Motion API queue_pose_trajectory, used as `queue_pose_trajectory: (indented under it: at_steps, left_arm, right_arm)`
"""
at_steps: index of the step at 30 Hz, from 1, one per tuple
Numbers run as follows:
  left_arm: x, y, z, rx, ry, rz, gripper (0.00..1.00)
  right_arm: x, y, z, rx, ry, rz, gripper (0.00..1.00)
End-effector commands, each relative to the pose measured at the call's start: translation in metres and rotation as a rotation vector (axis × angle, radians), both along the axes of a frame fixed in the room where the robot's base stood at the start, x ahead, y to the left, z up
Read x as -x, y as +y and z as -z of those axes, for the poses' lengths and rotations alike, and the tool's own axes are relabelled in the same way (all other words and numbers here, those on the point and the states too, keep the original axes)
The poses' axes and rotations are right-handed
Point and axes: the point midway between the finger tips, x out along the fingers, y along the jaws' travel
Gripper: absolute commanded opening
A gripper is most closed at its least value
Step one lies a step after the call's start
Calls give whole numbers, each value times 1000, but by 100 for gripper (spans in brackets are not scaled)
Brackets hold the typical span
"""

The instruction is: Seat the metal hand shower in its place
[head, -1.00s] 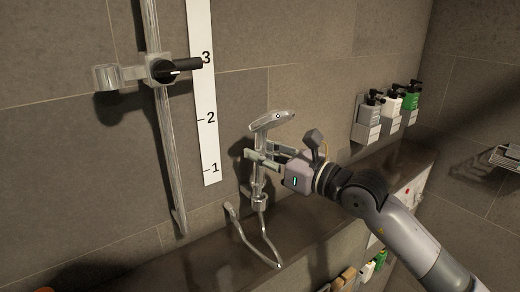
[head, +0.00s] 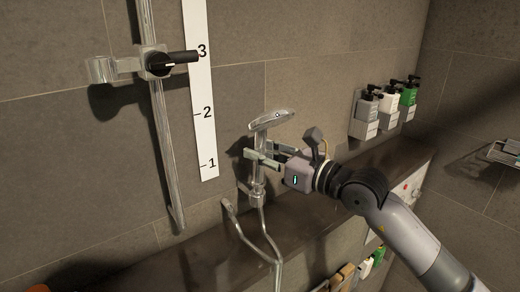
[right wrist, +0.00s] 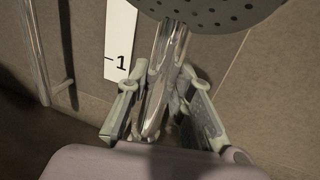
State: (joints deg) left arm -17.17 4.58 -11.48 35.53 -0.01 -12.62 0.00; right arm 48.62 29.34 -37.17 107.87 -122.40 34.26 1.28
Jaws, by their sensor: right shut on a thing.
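The metal hand shower (head: 269,121) is upright in the head view, its head at the top and its hose (head: 262,236) hanging from the lower end. My right gripper (head: 262,157) is shut around its handle, which also shows between the fingers in the right wrist view (right wrist: 160,85). The spray face (right wrist: 225,8) shows at the top of that view. The holder (head: 102,70), a chrome ring on a slider with a black lever (head: 176,62), is on the wall rail up and left of the hand shower, apart from it. The ring is empty. My left gripper is out of view.
The vertical rail (head: 163,130) and a white numbered strip (head: 203,110) stand between the holder and the hand shower. A dark ledge (head: 180,262) runs below. Pump bottles (head: 388,97) are mounted on the wall at right. The air before the strip is clear.

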Motion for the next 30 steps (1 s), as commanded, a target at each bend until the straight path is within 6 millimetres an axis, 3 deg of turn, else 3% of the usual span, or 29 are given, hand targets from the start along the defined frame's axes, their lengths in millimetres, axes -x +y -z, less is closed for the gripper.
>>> queue_pose_trajectory:
  at_steps: [27, 28, 30]
  left_arm:
    - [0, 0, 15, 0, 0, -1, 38]
    - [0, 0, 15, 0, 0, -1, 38]
    - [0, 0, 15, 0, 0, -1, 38]
  right_arm:
    - [0, -1, 16, -1, -2, 1, 0]
    - [0, -1, 16, -1, -2, 1, 22]
    - [0, -1, 16, -1, -2, 1, 27]
